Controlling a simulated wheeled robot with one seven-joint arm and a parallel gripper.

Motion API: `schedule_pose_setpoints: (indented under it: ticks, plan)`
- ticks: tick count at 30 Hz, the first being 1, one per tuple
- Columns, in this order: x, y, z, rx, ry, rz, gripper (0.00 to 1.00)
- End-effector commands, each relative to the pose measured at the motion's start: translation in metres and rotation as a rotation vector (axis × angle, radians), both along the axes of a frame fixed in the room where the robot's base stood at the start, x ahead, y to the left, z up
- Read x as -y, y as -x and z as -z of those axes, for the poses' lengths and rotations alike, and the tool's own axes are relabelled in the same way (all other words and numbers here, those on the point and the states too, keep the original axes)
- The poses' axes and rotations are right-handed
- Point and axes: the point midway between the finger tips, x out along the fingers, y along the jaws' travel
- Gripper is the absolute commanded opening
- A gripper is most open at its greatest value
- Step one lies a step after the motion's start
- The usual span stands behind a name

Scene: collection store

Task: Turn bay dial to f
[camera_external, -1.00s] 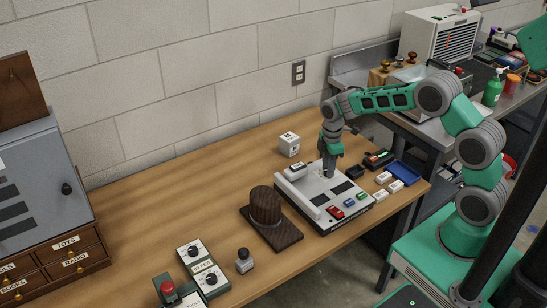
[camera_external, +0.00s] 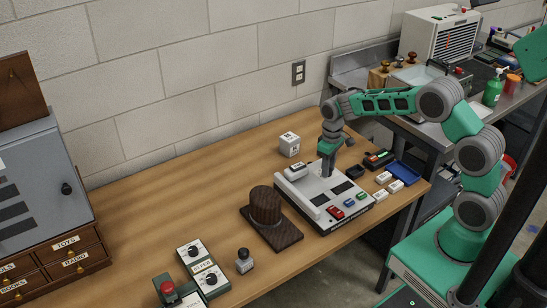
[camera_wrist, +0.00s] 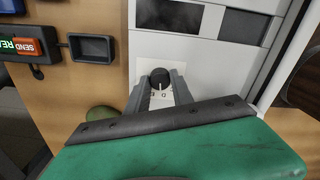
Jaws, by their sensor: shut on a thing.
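The bay dial (camera_wrist: 159,77) is a round dark knob with a pale pointer line, set in the light panel of a grey-white console (camera_external: 318,212). In the wrist view, small letters show at the knob's lower edge, seemingly including D and E, with the pointer line toward them. Part of the lettering is hidden by the fingers. My gripper (camera_wrist: 160,88) is shut on the knob, one finger on each side. In the external view, my gripper (camera_external: 327,174) points straight down at the console's back part and hides the dial.

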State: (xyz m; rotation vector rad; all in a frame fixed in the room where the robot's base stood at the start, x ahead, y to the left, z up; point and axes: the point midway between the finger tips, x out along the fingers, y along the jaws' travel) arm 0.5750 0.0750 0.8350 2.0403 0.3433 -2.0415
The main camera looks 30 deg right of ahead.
Motion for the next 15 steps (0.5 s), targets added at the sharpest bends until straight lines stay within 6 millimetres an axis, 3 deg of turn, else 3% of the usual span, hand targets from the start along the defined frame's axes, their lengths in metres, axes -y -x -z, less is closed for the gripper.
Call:
schedule_pose_setpoints:
  ticks: [15]
  plan:
    - [-0.0004,-0.0012,-0.0009,0.004,-0.001,0.489,0.00]
